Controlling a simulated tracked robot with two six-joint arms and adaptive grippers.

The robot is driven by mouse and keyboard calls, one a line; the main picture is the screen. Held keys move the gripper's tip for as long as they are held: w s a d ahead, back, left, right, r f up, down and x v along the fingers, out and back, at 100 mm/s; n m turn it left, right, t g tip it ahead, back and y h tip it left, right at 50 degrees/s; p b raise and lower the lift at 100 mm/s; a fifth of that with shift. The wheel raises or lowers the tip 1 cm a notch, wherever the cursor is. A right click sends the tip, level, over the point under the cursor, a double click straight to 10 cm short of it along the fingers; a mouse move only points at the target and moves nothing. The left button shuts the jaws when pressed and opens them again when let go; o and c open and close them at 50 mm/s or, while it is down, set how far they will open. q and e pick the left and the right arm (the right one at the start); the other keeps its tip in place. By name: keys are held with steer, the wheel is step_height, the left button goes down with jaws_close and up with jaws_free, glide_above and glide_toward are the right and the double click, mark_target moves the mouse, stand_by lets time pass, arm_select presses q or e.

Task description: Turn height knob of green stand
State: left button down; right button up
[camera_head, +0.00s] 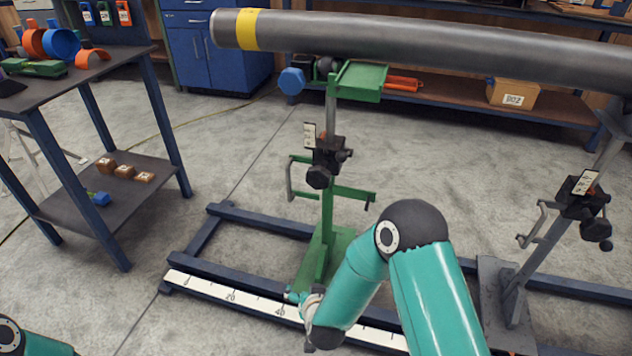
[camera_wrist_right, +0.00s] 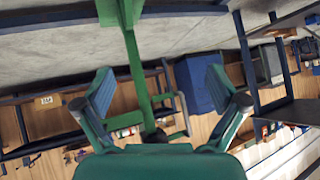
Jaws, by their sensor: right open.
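The green stand (camera_head: 327,215) stands upright on a blue floor frame, its green head under the grey pipe (camera_head: 430,42). A black knob (camera_head: 319,177) sits on the dark clamp block partway up its post. My right gripper (camera_head: 304,303) is low beside the stand's base, well below the knob and apart from it. In the right wrist view the gripper (camera_wrist_right: 158,82) is open and empty, with the green post (camera_wrist_right: 139,82) between its fingers in the picture. Whether it touches the stand cannot be told. My left gripper is out of view.
A grey stand (camera_head: 540,250) stands at the right on the same frame (camera_head: 230,238). A white scale strip (camera_head: 240,299) runs along the front rail. A table (camera_head: 85,90) with coloured parts is at left. Open concrete floor lies between table and stand.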

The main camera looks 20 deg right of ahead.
steer(key=w+r+m+t+h, duration=0.2)
steer(key=w+r+t+h, duration=0.4)
steer(key=r, duration=0.5)
steer(key=m+g+h, duration=0.1)
steer(key=m+h, duration=0.2)
glide_toward(316, 181)
steer(key=b+x, duration=0.4)
steer(key=x, duration=0.7)
steer(key=shift+d+f, duration=0.1)
steer(key=c, duration=1.1)
steer(key=shift+c, duration=0.2)
